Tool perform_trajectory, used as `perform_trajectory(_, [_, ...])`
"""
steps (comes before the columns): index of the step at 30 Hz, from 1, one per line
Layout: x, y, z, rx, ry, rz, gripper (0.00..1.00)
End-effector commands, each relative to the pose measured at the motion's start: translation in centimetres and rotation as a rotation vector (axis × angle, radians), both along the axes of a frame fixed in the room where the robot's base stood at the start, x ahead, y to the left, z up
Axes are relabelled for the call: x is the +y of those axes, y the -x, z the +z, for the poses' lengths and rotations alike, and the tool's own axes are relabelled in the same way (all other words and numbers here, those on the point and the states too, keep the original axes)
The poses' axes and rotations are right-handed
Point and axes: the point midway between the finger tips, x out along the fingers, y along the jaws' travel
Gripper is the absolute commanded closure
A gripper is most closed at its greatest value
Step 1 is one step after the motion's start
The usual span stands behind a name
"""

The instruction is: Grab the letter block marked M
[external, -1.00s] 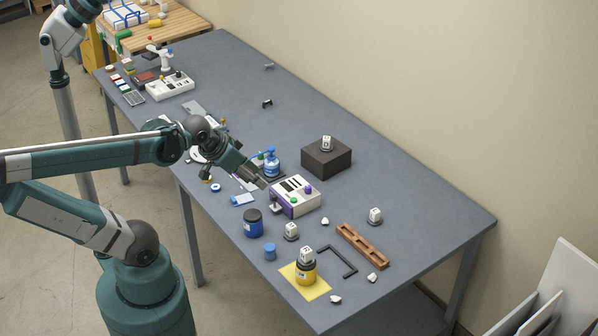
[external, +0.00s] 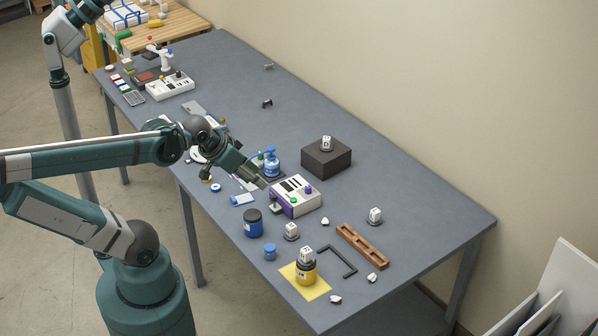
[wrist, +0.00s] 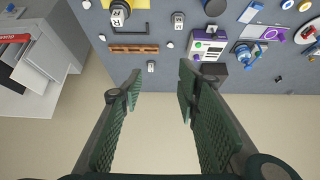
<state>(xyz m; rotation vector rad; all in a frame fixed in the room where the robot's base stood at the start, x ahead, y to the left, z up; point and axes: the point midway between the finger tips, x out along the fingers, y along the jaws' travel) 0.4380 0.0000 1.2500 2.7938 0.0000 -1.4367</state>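One block (external: 326,142) sits on a black box (external: 338,160). One block (external: 306,253) sits on a yellow jar (external: 305,272). My gripper (external: 262,184) is beside the white and purple machine, above the table. In the wrist view my gripper (wrist: 159,74) is open, with nothing between its fingers.
The white and purple machine (external: 296,196), a blue jar (external: 253,223), a brown slotted rail (external: 362,246) and a black angled frame (external: 340,261) stand near the blocks. Small white pieces lie around. The far right side of the grey table (external: 420,200) is clear, along the wall.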

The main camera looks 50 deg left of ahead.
Motion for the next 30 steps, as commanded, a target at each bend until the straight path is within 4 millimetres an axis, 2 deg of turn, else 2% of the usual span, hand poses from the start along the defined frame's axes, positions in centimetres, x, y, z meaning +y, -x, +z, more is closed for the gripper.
perform_trajectory(3, [0.0, 0.0, 0.0, 0.000, 0.000, 0.000, 0.65])
perform_trajectory(17, [0.1, -0.3, -0.2, 0.009, -0.008, -0.014, 0.65])
perform_trajectory(30, [0.9, -3.1, -2.3, 0.100, -0.086, -0.172, 0.65])
